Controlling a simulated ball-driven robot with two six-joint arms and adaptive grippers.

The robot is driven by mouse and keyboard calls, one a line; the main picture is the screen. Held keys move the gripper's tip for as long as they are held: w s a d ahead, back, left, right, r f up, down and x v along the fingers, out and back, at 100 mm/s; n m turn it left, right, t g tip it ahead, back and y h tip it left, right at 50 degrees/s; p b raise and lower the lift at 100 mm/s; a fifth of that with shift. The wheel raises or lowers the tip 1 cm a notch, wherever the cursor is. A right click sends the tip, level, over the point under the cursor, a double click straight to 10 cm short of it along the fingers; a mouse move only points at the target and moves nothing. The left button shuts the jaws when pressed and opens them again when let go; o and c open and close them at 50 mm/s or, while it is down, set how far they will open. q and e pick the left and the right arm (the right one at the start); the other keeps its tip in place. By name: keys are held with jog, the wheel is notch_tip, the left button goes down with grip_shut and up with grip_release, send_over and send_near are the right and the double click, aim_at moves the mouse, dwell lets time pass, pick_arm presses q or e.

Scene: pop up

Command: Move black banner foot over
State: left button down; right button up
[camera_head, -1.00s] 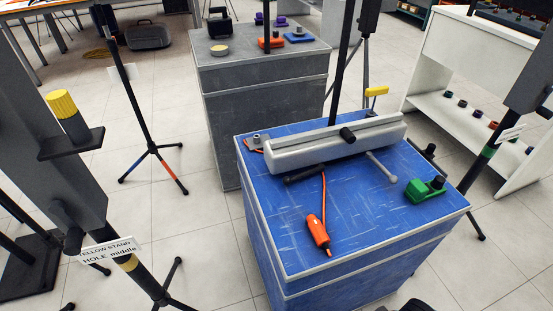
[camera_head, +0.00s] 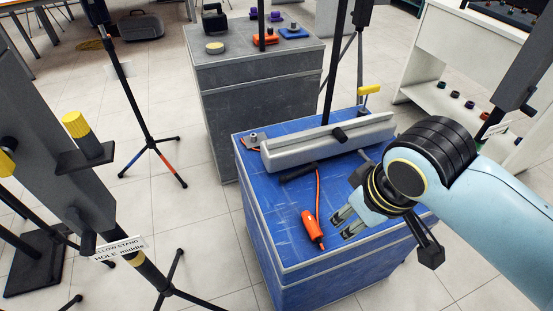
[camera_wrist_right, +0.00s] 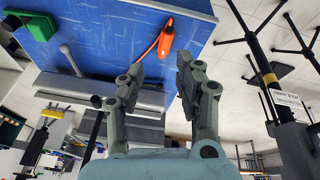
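A short black bar (camera_head: 298,173), apparently the black banner foot, lies along the front left edge of the long grey banner base (camera_head: 325,143) on the blue case (camera_head: 274,222). I cannot tell how it joins the base. A grey foot (camera_wrist_right: 70,60) sticks out from the base in that view. My right gripper (camera_head: 347,222) is open and empty over the case top, right of the orange tool (camera_head: 312,228). In the wrist view its fingers (camera_wrist_right: 160,62) are spread apart. My left gripper is out of view.
The orange tool's cable runs up toward the black bar. A green block (camera_wrist_right: 25,36) sits on the case, hidden by my arm in the head view. A dark pole rises behind the base. A grey case (camera_head: 235,120) stands behind, and a labelled stand (camera_head: 120,249) stands left.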

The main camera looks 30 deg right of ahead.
notch_tip(320, 180, up, 2)
jog(key=w+r+m, duration=0.1)
jog(key=w, duration=0.1)
jog(key=m+g+h, duration=0.2)
jog(key=m, duration=1)
send_near(282, 177)
jog(key=f, duration=0.2)
jog(key=b+x, duration=0.6)
jog(key=x, duration=0.1)
jog(key=shift+d+f, duration=0.25)
jog(key=shift+d, duration=0.05)
jog(key=shift+w+r+t+h, duration=0.1)
jog(key=shift+w+t+h, duration=0.05)
jog(key=shift+t+h, duration=0.15)
jog(key=c, duration=0.6)
jog(key=shift+c, duration=0.2)
